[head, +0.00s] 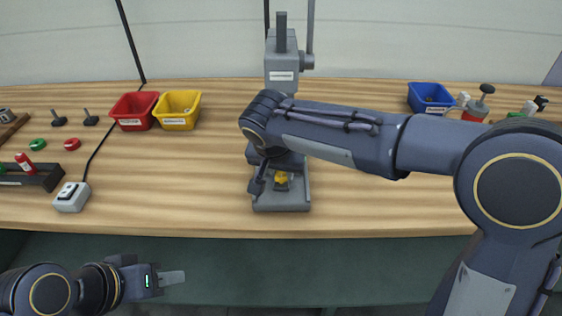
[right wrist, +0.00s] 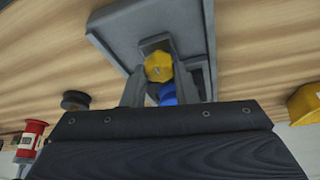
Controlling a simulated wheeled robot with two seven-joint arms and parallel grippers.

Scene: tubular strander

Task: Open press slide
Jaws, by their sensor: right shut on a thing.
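The grey press (head: 283,75) stands upright at the middle of the bench, its base (head: 285,203) near the front edge. A yellow part (head: 283,180) sits low on the base, at the slide; it also shows in the right wrist view (right wrist: 158,66). My right gripper (right wrist: 161,88) is at the base, shut on a small blue part (right wrist: 167,93) that shows between its fingers, just before the yellow part. My right forearm hides the press's middle in the head view. My left gripper (head: 170,278) is in front of the bench, away from the press; its finger gap is unclear.
Red (head: 134,110) and yellow (head: 177,109) bins stand left of the press, a blue bin (head: 431,97) to the right. A white switch box (head: 71,196) with a cable is at left. Bare wood lies between it and the press.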

